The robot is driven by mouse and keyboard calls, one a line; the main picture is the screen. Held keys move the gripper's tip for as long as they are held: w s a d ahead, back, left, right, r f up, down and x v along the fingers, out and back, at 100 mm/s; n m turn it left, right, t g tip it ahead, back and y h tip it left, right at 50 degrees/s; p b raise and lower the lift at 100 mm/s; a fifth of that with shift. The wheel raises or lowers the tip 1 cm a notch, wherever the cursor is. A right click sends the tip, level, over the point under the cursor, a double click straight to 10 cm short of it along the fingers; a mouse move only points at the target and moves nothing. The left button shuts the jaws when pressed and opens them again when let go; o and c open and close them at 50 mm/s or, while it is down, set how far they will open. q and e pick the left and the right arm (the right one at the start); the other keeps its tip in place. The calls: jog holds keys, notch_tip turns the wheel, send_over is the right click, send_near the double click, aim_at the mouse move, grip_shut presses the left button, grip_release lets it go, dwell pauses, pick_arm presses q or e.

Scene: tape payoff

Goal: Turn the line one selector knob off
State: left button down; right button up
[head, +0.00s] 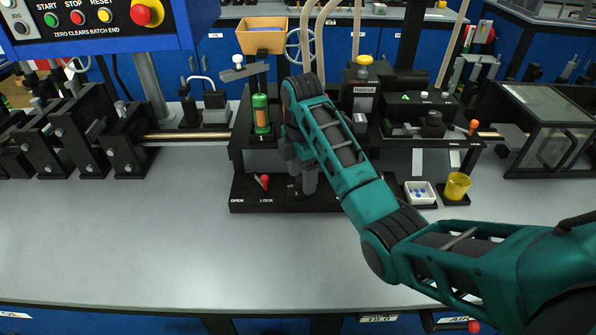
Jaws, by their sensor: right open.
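My right arm reaches in from the right edge. Its gripper (305,181) points down over the black base plate (240,207) of the middle machine, a little right of a small red-tipped lever (264,181). The plate is marked OPEN and LOCK on its front edge. No object shows between the fingers. I cannot pick out a knob labelled line one selector. My forearm and gripper hide part of the machine behind them. My left gripper is not in view.
A blue panel (100,42) with START, STOP, RESET and a red emergency button hangs at the upper left. A white tray (420,192) and yellow cup (457,186) stand right. The front bench top (150,240) is clear.

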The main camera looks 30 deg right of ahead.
jog(key=c, duration=1)
jog(key=shift+c, duration=0.2)
